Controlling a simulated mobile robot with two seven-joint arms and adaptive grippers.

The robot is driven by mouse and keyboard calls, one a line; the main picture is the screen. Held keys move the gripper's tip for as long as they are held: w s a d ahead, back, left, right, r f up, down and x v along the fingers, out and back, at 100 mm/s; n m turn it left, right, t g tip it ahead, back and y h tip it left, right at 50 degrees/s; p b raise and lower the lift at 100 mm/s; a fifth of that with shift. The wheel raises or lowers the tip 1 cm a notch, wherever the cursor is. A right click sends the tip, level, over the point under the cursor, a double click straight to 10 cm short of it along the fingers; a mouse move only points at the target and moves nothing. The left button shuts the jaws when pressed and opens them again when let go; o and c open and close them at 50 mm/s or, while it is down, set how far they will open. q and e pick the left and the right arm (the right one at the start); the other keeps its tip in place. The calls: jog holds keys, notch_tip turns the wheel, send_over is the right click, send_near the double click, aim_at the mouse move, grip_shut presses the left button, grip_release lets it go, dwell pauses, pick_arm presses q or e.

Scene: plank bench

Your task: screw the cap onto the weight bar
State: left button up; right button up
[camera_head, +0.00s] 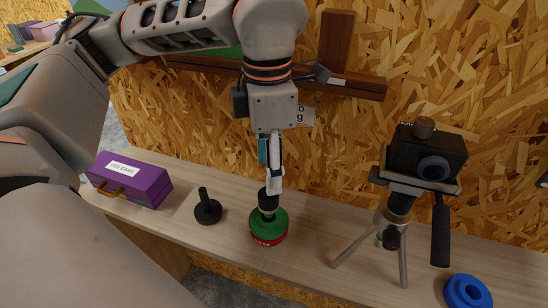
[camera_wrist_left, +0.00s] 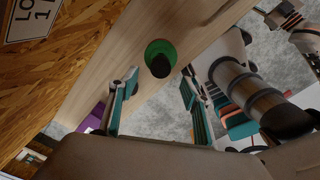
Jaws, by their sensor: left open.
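A green disc (camera_head: 269,222) lies on a red disc (camera_head: 268,240) on the bench. A dark cylindrical piece (camera_head: 267,201) stands up from their centre; I cannot tell where cap and bar meet. In the left wrist view the dark piece (camera_wrist_left: 160,66) shows in the middle of the green disc (camera_wrist_left: 153,47). My left gripper (camera_head: 273,186) points down just above the dark piece, seen edge-on. In the left wrist view my left gripper (camera_wrist_left: 160,78) is open, its fingers apart with the dark piece in line between them.
A black round base with a stem (camera_head: 207,210) stands left of the discs. A purple case (camera_head: 150,187) is further left. A camera (camera_head: 425,155) on a tripod stands at right, near a blue disc (camera_head: 455,290). The chipboard wall (camera_head: 345,140) rises behind.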

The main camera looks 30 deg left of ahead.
aim_at(268, 199)
pick_arm(q)
jog(key=shift+s+f, duration=0.1)
jog(key=shift+f, duration=3.5)
jog(key=c, duration=1.3)
jog(key=shift+m, duration=1.5)
jog(key=shift+m, duration=1.4)
